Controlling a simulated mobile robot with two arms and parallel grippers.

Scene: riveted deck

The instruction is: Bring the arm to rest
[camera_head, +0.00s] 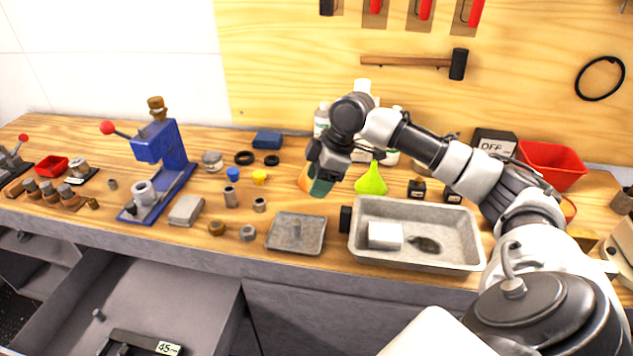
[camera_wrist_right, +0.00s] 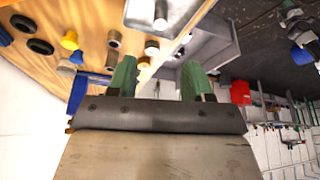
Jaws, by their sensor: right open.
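My right arm comes in from the right in the head view and bends over the bench. Its gripper (camera_head: 318,182) hangs above the wooden bench top, behind the small grey tray (camera_head: 284,242). In the right wrist view the two green fingers of the gripper (camera_wrist_right: 157,78) stand apart with nothing between them. The gripper is open and empty. My left gripper does not show.
A larger metal tray (camera_head: 466,258) holds a white block (camera_head: 384,235) and a dark piece. A blue press (camera_head: 160,150), a lime-green funnel (camera_head: 371,181) and a red bin (camera_head: 552,163) stand on the bench. A drawer (camera_head: 190,300) is open below.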

